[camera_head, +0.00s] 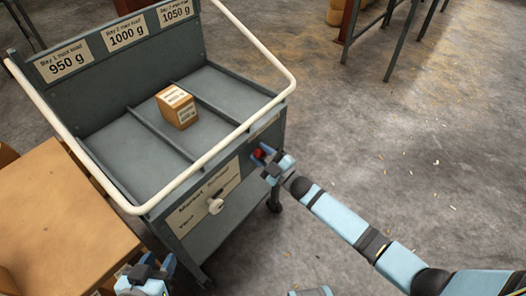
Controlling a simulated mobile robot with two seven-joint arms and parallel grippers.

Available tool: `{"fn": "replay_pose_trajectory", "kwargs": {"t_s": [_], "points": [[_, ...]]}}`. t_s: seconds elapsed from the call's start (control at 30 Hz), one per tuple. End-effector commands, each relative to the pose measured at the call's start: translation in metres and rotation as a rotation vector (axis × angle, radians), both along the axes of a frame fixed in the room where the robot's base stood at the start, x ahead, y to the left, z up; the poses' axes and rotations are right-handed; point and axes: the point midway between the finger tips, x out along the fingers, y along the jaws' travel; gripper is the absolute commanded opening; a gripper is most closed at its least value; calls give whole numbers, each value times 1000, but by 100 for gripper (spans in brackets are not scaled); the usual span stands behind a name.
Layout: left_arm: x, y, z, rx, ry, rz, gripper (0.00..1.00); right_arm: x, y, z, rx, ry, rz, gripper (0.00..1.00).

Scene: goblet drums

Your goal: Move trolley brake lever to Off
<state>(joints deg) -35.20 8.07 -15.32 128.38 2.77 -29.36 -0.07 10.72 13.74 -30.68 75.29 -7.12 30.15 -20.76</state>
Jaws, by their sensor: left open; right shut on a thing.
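The grey trolley (55,98) stands at the left and middle, with a white tubular rail around its divided top tray. The red end of the brake lever (259,154) shows at the trolley's right front corner. My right gripper (262,155) is shut on it, reaching in from the lower right. The rest of the lever and any On or Off marks are hidden by the gripper or too small to read. My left gripper (147,268) is open and empty at the bottom left, in front of the trolley and apart from it.
A small brown box (178,107) sits in the tray's middle bay. Weight labels read 950 g, 1000 g and 1050 g. A large cardboard box (62,215) stands at left. The floor (420,150) at right is mostly clear.

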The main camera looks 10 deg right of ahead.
Motion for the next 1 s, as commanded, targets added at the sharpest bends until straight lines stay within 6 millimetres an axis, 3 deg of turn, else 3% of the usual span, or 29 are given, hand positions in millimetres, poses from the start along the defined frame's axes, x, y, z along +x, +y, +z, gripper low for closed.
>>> {"fn": "replay_pose_trajectory", "kwargs": {"t_s": [0.5, 0.53, 0.63, 1.0], "points": [[0, 0, 2, -1, -4, -1, 43, -1, 0, -3, -17, -9, 1, 0], [0, 0, 2, -1, -3, -1, 43, -1, 0, -3, -17, -9, 1, 40], [0, 0, 1, 0, -3, -2, 43, -1, 0, -3, -16, -10, 0, 61], [0, 0, 0, 2, 0, -1, 43, -6, -4, -4, -16, -8, -1, 61]]}}
